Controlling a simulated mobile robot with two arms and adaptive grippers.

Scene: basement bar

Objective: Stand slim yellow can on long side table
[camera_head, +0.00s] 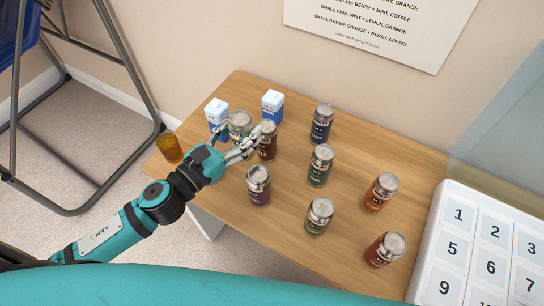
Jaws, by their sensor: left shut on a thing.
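My left gripper (238,138) reaches in from the left over the wooden side table (285,216). It is shut on a can with a silver top and a dull yellowish side, which I take as the slim yellow can (239,121). The fingers hide part of this can, and I cannot tell whether its base touches the table. A dark brown can (267,143) stands close beside the right-hand finger. My right gripper is not in view.
Blue-and-white cartons (273,105) stand at the back left, and an amber glass (171,148) at the left edge. Purple (258,188), green (320,167), blue (321,126), orange (381,194) and other cans stand spread out. A white numbered panel (480,245) is at right.

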